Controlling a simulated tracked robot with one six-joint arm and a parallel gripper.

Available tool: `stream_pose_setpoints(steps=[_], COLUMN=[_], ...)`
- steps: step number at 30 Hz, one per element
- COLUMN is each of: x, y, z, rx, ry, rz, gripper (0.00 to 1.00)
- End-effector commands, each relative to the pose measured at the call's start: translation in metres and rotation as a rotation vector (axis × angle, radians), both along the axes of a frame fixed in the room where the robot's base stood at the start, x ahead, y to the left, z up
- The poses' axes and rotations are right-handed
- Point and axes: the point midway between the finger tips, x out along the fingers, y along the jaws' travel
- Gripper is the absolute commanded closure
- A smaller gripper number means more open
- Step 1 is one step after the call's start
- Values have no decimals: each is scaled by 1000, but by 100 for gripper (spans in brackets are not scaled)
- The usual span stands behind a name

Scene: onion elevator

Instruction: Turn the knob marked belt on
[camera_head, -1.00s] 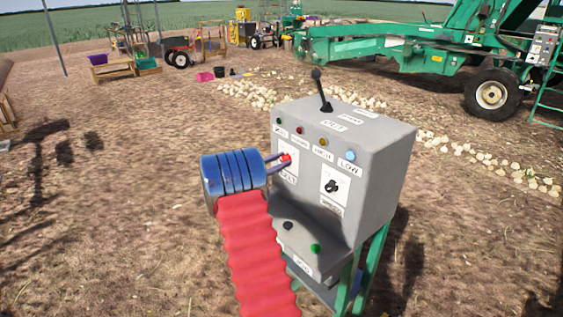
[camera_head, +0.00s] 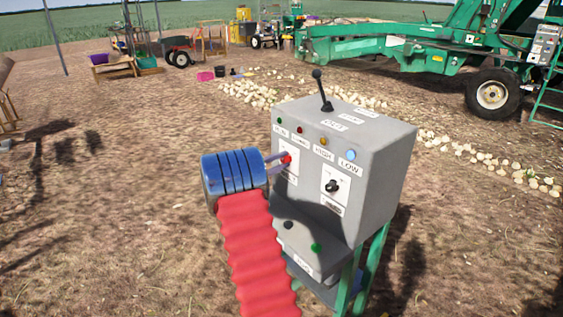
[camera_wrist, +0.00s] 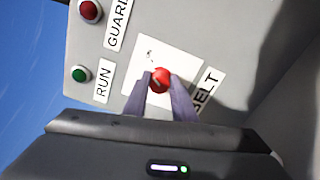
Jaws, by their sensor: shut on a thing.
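The belt knob is a small red knob (camera_wrist: 160,80) on a white plate (camera_wrist: 189,52) beside a label reading BELT (camera_wrist: 207,92). It also shows in the head view (camera_head: 287,159), on the left of the grey control box (camera_head: 385,170). My gripper (camera_wrist: 161,84) has its two purple fingers shut on the red knob, one on each side. In the head view my gripper (camera_head: 282,160) reaches the box front from the left. The fingers hide the lower sides of the knob. I cannot read the marks on the plate.
A black knob (camera_head: 331,186) on its own white plate is to the right. A black lever (camera_head: 321,91) stands on top of the box. Indicator lights line the upper front. A green button (camera_head: 316,247) is on the lower ledge. Onions (camera_head: 480,158) lie on the ground behind.

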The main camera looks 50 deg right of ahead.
Motion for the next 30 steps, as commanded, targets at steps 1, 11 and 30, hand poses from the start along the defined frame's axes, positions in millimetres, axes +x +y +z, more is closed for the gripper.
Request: stream_pose_setpoints(steps=[1, 11, 30], x=[-3, -4, -5], y=[1, 0, -1], z=[-5, -7, -8], rx=[-1, -40, -47], ry=[-29, -205, -244], rz=[-7, -8, -9], gripper=[98, 98, 71])
